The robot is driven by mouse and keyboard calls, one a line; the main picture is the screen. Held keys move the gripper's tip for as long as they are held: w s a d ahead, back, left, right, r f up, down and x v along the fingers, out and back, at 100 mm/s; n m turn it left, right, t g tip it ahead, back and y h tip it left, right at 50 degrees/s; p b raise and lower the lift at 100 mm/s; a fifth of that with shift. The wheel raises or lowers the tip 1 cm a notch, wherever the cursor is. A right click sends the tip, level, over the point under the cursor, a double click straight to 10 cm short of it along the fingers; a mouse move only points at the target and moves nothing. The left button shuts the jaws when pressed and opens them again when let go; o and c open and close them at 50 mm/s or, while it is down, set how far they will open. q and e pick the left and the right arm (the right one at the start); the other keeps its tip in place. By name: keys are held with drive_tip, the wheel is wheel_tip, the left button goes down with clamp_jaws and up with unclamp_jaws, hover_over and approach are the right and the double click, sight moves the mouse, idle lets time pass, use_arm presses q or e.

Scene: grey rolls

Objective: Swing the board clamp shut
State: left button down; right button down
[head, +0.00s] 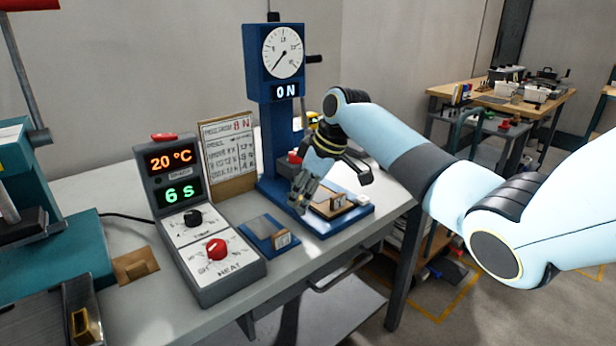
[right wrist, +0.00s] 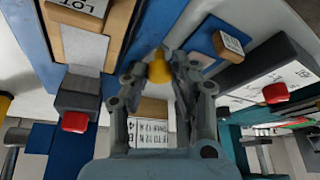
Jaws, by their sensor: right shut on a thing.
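My right gripper (head: 303,194) reaches down at the left edge of the blue base of the gauge press. In the right wrist view its fingers (right wrist: 158,74) are shut on a small yellow knob (right wrist: 159,67), which appears to be the board clamp's handle; the rest of the clamp is hard to make out. Beside it on the base is a brown board (head: 328,206) with a small tag; it also shows in the right wrist view (right wrist: 117,40). My left gripper is in neither view.
The blue press (head: 272,130) with its dial and ON sign stands behind. A control box (head: 212,255) reading 20 °C and 6 S and a small blue plate (head: 262,231) are to the left. A paper card (head: 228,152) stands behind the box. A teal machine (head: 70,262) is far left.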

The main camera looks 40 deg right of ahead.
drive_tip(key=a+m+p, duration=0.1)
drive_tip(key=m+p, duration=0.1)
drive_tip(key=m+h+p, duration=0.1)
drive_tip(key=p, duration=0.1)
drive_tip(key=w+a+m+h+p, duration=0.1)
drive_tip(key=m+p, duration=0.1)
drive_tip(key=p, duration=0.1)
drive_tip(key=shift+a+r+m+t, duration=0.3)
drive_tip(key=shift+a, duration=0.05)
drive_tip(key=shift+w+a+m+h+p, duration=0.15)
drive_tip(key=shift+m+h+p, duration=0.15)
drive_tip(key=shift+m+p, duration=0.15)
drive_tip(key=shift+w+a+f+m+h+p, duration=0.1)
drive_tip(key=shift+w+a+m+h+p, duration=0.15)
drive_tip(key=shift+m, duration=0.4)
drive_tip(key=shift+w+a+f+m+h+p, duration=0.15)
drive_tip(key=shift+w+m+h+p, duration=0.1)
drive_tip(key=shift+m, duration=0.35)
drive_tip(key=shift+w+a+m+h, duration=0.15)
drive_tip(key=shift+w+m+h, duration=0.1)
drive_tip(key=shift+m, duration=0.4)
drive_tip(key=shift+w+a+m+h, duration=0.15)
drive_tip(key=shift+w+m+h, duration=0.1)
drive_tip(key=shift+m, duration=0.4)
drive_tip(key=c, duration=1.1)
unclamp_jaws()
drive_tip(key=shift+w, duration=0.1)
